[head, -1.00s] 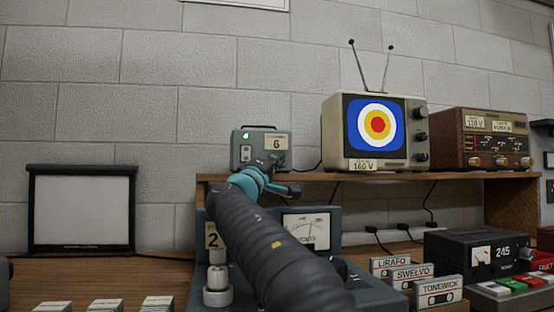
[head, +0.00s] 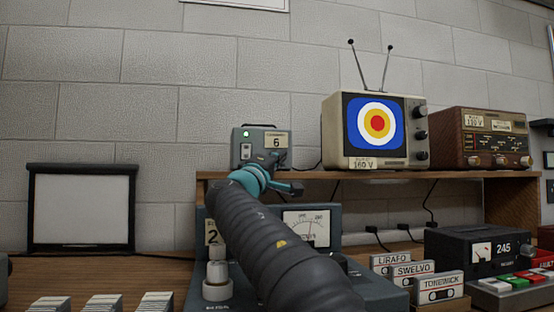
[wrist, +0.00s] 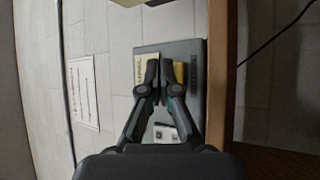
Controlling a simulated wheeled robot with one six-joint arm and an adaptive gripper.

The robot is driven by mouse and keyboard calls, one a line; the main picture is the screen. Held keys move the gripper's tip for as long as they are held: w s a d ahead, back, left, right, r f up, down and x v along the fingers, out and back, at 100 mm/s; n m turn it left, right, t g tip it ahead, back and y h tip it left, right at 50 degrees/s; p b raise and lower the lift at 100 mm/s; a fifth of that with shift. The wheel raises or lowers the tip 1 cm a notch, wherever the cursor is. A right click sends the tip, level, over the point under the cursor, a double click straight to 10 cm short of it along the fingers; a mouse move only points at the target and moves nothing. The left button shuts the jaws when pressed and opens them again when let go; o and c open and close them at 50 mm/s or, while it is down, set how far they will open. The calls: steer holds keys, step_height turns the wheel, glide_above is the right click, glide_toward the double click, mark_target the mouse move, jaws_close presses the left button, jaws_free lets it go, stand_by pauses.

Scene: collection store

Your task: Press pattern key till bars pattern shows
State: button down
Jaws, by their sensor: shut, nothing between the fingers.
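The television (head: 336,125) on the shelf shows a round target of blue, white, red and yellow rings, not bars. A grey box (head: 240,165) with a label reading 6 and a lit green lamp stands to its left. My gripper (head: 268,157) is in front of this box in the head view. In the wrist view my gripper (wrist: 160,68) is shut and empty, its fingertips over the box's face (wrist: 172,48). A yellow patch (wrist: 180,72), possibly a key, shows partly behind one finger. I cannot tell whether the fingertips touch it.
The wooden shelf (head: 450,178) runs under the box and television, with a brown radio (head: 480,138) at right. Below stand a meter console (head: 305,228), several labelled cassettes (head: 440,290) and a black 245 unit (head: 470,250). A blank screen (head: 82,210) is at left.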

steer(key=s+b, duration=0.2)
steer(key=s+d+b, duration=0.1)
steer(key=s, duration=0.1)
steer(key=shift+s+d+b, duration=0.2)
steer(key=shift+s+b, duration=0.2)
steer(key=shift+r, duration=0.1)
stand_by(0.7)
